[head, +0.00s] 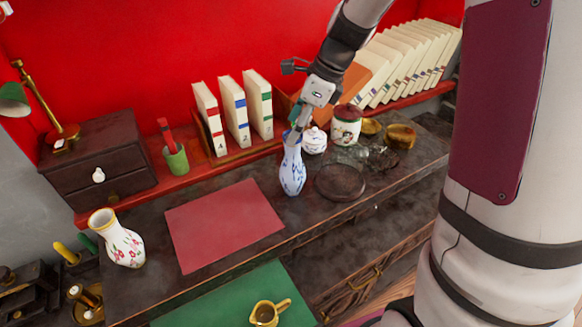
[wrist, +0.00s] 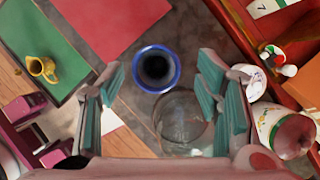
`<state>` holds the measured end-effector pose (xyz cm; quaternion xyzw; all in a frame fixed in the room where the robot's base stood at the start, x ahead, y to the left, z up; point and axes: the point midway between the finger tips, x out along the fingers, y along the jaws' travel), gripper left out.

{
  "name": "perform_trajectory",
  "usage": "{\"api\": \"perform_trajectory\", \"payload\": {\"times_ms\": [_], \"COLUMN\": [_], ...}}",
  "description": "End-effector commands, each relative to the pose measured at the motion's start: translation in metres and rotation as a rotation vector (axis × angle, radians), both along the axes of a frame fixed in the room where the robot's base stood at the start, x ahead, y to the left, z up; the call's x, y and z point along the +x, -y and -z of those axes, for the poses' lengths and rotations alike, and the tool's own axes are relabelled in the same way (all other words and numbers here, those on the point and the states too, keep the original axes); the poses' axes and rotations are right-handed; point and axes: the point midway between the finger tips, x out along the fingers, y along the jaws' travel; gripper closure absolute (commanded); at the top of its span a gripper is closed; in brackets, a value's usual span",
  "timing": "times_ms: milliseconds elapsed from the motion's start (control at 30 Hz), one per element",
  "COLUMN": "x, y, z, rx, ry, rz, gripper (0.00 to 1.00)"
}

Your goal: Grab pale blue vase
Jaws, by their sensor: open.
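The pale blue vase (head: 292,172) is slim and whitish-blue with blue markings. It stands upright on the dark desk, right of the red mat. The wrist view looks down into its dark mouth and blue rim (wrist: 141,58). My gripper (head: 299,120) is above the vase, pointing down, near its top in the head view. In the wrist view my gripper (wrist: 163,84) is open, with teal-padded fingers apart on either side of the rim and nothing held. I cannot tell whether the fingertips reach below the rim.
A flowered white vase (head: 118,242) is at left. The red mat (head: 222,222) is clear.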

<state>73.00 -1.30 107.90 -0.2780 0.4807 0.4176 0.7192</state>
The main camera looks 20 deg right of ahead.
Motion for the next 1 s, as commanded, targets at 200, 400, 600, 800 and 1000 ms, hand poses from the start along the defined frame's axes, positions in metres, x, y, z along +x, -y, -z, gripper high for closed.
{"api": "perform_trajectory", "payload": {"times_ms": [200, 400, 600, 800, 1000], "x": [0.003, 0.003, 0.008, 0.009, 0.009], "y": [-0.006, -0.012, -0.021, -0.023, -0.023], "z": [0.018, 0.038, 0.062, 0.067, 0.067], "rx": [-0.001, 0.000, -0.001, -0.003, -0.003], "ry": [0.000, -0.004, -0.001, 0.000, 0.000], "rz": [0.000, -0.002, -0.001, -0.001, -0.001], "gripper": [0.41, 0.41, 0.41, 0.41, 0.59]}}
